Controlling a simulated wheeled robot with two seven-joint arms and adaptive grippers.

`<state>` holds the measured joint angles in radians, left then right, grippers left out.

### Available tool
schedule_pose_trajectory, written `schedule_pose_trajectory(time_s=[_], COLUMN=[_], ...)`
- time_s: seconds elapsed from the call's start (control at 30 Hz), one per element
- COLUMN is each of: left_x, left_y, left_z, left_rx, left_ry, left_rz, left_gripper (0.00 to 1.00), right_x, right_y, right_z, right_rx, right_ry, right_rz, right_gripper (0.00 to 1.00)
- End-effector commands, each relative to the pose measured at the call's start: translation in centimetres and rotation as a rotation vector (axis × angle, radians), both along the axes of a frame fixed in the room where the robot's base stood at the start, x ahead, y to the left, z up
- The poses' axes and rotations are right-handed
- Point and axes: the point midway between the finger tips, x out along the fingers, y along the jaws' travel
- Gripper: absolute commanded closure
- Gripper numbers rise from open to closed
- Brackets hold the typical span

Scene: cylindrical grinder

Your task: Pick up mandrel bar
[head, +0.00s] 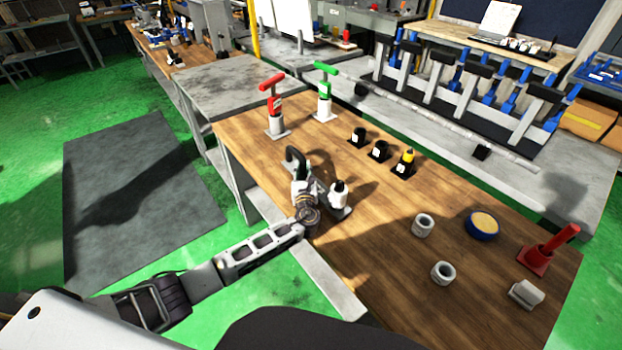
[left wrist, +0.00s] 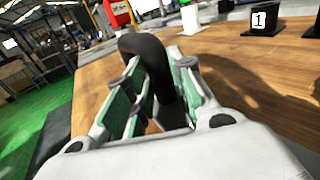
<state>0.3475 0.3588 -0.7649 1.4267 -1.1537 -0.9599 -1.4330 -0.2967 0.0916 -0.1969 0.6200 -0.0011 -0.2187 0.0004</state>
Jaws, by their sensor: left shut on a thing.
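My left gripper (head: 300,180) is over the near left part of the wooden table. It is shut on a black curved handle (head: 291,155). In the left wrist view the handle (left wrist: 150,55) bends up and over between the green-padded fingers (left wrist: 150,100). The gripper hides its lower part, so I cannot tell whether it touches the table. No label marks anything as the mandrel bar, and I cannot tell whether this handle belongs to it. A white piece with a black top (head: 338,193) stands just right of the gripper. My right gripper is not in view.
Red (head: 274,105) and green (head: 325,92) T-handled tools stand at the table's far left. Several small black holders stand right of them. Two grey rings, a blue round dish (head: 482,224) and a red stand (head: 536,258) are at the right. The middle foreground of the wooden table (head: 375,245) is clear.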

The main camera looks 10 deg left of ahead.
Motion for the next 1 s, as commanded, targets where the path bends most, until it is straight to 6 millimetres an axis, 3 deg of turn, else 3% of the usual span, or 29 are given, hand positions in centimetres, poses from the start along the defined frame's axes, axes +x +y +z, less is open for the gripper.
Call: schedule_pose_trajectory(time_s=[0.47,1.0], left_x=[0.0,0.0], left_y=[0.0,0.0], left_z=[1.8,8.4], left_rx=[-0.001,-0.002], left_ry=[-0.003,-0.004], left_rz=[0.001,0.0], left_gripper=[1.0,1.0], right_x=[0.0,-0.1], right_y=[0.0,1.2], right_z=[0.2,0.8], right_rx=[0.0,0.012], right_ry=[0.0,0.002], right_rz=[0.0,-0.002], right_gripper=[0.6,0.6])
